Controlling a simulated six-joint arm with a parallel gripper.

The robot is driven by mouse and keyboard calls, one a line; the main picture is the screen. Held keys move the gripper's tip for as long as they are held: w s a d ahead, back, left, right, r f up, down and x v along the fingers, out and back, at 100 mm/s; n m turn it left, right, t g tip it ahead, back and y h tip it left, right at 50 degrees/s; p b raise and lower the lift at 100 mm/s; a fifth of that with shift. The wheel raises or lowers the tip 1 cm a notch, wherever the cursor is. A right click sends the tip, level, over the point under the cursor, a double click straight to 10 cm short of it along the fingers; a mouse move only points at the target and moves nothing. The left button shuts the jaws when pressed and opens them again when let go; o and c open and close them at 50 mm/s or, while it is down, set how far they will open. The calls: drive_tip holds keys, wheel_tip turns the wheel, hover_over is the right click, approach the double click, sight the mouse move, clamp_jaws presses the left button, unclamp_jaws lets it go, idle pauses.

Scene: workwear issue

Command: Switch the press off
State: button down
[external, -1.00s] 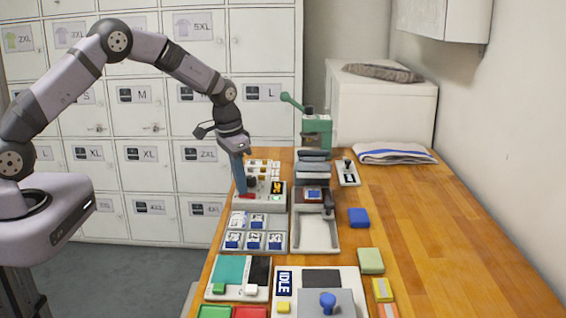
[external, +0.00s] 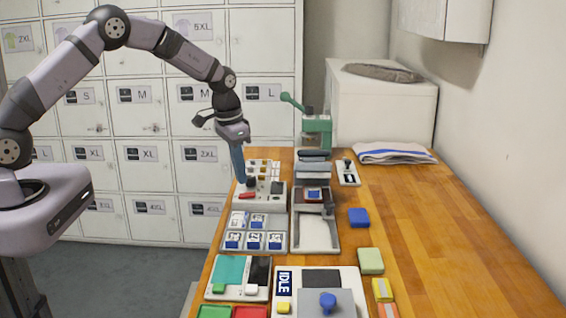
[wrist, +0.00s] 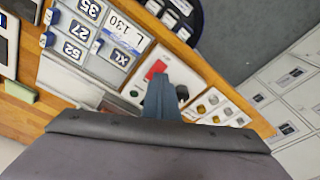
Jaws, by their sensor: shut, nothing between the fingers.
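The light grey control box (external: 271,201) stands at the table's left side, next to the press (external: 313,190) with its dark stacked plates. A red switch (external: 247,195) lies on the box's top, beside a dark knob (external: 251,182). The box's small display (external: 277,187) is dark. My gripper (external: 241,180) is shut and empty, its blue fingers pointing down just above the box near the switch. In the wrist view the fingers (wrist: 163,88) overlap part of the red switch (wrist: 155,69); the box's indicator there looks dark green (wrist: 136,92).
A tray of numbered blue-and-white pieces (external: 254,248) lies in front of the box. A green lever device (external: 316,132) stands behind the press. A panel reading IDLE (external: 284,282) is at the front.

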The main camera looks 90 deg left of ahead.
sight(242, 195)
wheel_tip(242, 195, up, 4)
drive_tip(key=shift+f+p, duration=0.2)
drive_tip(key=shift+p, duration=0.9)
drive_tip(key=s+d+f+n+g+h, duration=0.1)
drive_tip(key=s+d+f+g, duration=0.15)
drive_tip(key=s+d, duration=0.4)
drive_tip(key=s+d+f+n+g+h, duration=0.1)
drive_tip(key=s+d+f, duration=0.3)
drive_tip(key=s+d, duration=0.25)
drive_tip(key=s+d+r+m+b, duration=0.15)
drive_tip(key=s+d, duration=0.25)
drive_tip(key=d, duration=0.5)
drive_tip(key=s+d+r+m, duration=0.3)
drive_tip(key=s+d, duration=0.1)
drive_tip(key=d, duration=0.4)
drive_tip(key=w+d+r+m+t+y+b, duration=0.1)
drive_tip(key=w+d+r+m+t, duration=0.1)
drive_tip(key=d, duration=0.4)
drive_tip(key=shift+w+d+r+m+b, duration=0.3)
drive_tip(key=shift+w+d+r+m, duration=0.15)
drive_tip(key=shift+w+m, duration=0.35)
